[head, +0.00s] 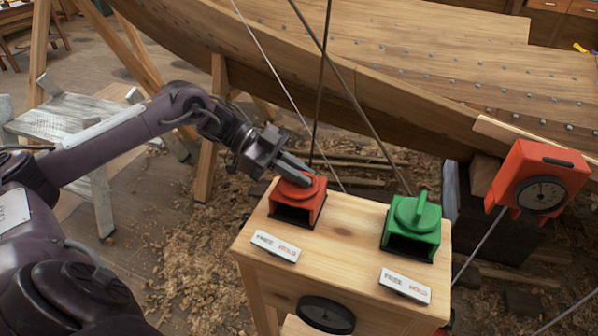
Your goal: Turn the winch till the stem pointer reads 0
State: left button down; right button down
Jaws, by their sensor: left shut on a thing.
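A red winch (298,205) sits at the back left of a wooden stand, and a green winch (413,225) with an upright green grip on top sits to its right. My left gripper (300,178) reaches in from the left and is shut on the top of the red winch; its fingers hide the part they hold. A red box with a round dark dial (541,195) hangs by the hull at the right. The dial's needle is too small to read. A second dark dial (326,314) is on the stand's front. My right gripper is not in view.
The wooden stand (345,222) carries two small plates marked FREE and HOLD, a left one (276,246) and a right one (405,285). Lines run up from near the winches past the planked hull (400,60). A white step stool (75,118) stands behind my left arm.

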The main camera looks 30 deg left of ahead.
pick_arm(q)
jog(key=c, duration=1.5)
grip_release()
jog(key=v, duration=0.7)
jog(key=shift+a+r, duration=0.1)
jog(key=shift+a, duration=0.25)
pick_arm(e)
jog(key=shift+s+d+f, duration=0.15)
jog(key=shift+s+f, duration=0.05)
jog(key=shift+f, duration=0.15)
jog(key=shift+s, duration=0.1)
